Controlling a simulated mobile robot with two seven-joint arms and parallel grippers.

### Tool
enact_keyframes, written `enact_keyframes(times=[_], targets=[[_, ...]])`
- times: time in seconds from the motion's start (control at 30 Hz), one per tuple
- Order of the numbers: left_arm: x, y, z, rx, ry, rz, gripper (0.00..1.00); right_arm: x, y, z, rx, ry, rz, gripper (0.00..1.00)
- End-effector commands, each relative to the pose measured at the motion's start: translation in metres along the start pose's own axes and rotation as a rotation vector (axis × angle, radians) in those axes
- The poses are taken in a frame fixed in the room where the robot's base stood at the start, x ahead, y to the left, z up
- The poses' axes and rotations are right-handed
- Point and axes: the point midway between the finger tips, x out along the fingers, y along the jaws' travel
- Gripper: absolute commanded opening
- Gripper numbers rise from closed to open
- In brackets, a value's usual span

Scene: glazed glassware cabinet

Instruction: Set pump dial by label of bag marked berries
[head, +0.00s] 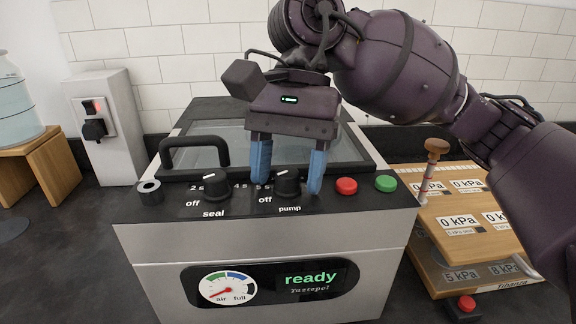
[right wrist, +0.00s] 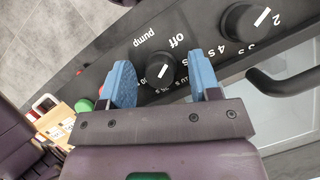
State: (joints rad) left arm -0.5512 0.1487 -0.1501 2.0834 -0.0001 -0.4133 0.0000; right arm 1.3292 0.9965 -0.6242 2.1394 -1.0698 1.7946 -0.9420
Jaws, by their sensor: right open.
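The black pump dial (head: 288,184) sits on the front panel of a vacuum sealer (head: 260,242), with "off" printed on its left and a white pointer mark on top. My right gripper (head: 287,180) is open, its blue fingers pointing down on either side of the pump dial. In the right wrist view the pump dial (right wrist: 160,71) stands between the two fingers (right wrist: 162,84), with gaps showing; I cannot tell any contact. Some scale marks are hidden by the fingers. No bag marked berries shows. My left gripper is not in view.
The seal dial (head: 216,186) is left of the pump dial. A red button (head: 346,186) and a green button (head: 386,183) are to its right. The lid handle (head: 194,150) stands behind. Wooden boards with kPa cards (head: 457,228) lie at the right. The display reads "ready".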

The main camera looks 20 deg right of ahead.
Motion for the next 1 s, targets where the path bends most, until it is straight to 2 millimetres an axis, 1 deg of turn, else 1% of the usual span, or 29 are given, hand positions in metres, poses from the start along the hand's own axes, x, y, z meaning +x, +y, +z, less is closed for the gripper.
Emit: enact_keyframes(times=[0.1,0.13,0.4,0.43,0.77,1.0], targets=[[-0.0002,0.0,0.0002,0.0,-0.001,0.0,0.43,-0.0001,0.0,0.0001,0.0,0.0,0.0,0.57],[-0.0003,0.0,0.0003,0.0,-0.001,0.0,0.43,-0.0001,0.0,0.0001,0.0,0.0,0.0,0.55],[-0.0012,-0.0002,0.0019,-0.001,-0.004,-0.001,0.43,-0.0002,0.0,0.0,0.0,0.0,0.0,0.14],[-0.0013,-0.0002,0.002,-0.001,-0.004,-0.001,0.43,-0.0002,0.0,0.0001,0.0,0.0,0.0,0.11],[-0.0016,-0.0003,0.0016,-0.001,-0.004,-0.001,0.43,-0.0005,0.0004,0.0002,0.048,0.0,-0.02,0.1],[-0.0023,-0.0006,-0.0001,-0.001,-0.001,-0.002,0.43,-0.0009,0.0013,0.0005,0.188,0.001,-0.079,0.1]])
